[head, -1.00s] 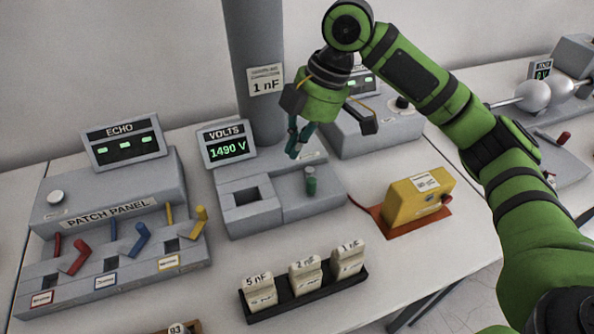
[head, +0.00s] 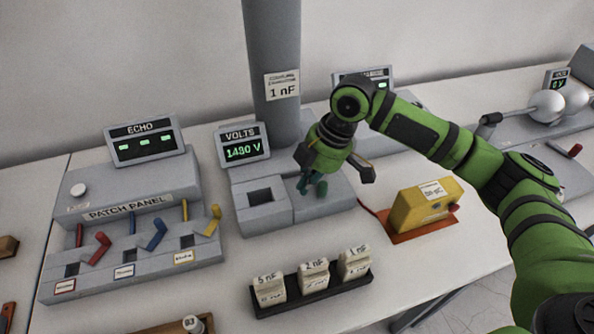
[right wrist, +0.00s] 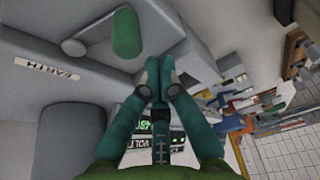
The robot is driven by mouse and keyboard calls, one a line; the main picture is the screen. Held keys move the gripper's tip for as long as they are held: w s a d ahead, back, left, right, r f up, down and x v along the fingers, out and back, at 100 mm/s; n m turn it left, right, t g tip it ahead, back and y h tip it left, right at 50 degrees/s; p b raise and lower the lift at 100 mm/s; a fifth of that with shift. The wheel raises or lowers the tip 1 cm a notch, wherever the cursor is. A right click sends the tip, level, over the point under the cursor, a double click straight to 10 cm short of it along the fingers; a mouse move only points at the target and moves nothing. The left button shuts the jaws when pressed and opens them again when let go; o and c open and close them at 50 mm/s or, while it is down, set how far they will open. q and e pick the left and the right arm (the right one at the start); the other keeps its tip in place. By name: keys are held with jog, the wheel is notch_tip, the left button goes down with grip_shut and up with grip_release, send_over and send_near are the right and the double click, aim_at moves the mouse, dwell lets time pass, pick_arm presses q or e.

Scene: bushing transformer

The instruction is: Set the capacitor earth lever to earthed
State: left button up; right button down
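The capacitor earth lever (head: 321,188) has a green handle and stands on the grey capacitor base (head: 285,212). In the right wrist view its green knob (right wrist: 126,34) sits on a grey arm, near a white EARTH label (right wrist: 46,69). My right gripper (head: 304,185) is low over the base, just left of the lever in the head view. In the right wrist view its teal fingertips (right wrist: 160,76) are together, with nothing seen between them. The knob shows apart from them, though contact is hard to judge. My left gripper is not in view.
The VOLTS display (head: 243,146) and a grey column (head: 275,70) stand behind the base. The patch panel (head: 135,235) is left. A yellow box (head: 425,205) is right, and a rack of capacitor blocks (head: 313,283) is in front.

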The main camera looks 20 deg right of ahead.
jog(key=shift+s+d, duration=0.15)
jog(key=shift+d, duration=0.45)
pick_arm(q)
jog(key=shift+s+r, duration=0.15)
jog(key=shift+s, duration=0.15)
pick_arm(e)
jog(key=shift+a, duration=0.1)
pick_arm(q)
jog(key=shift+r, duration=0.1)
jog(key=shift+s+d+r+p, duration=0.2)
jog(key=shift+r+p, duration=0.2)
jog(key=shift+p, duration=0.1)
pick_arm(e)
jog(key=shift+s+d+r+n, duration=0.1)
jog(key=shift+d+n, duration=0.15)
jog(key=shift+n, duration=0.15)
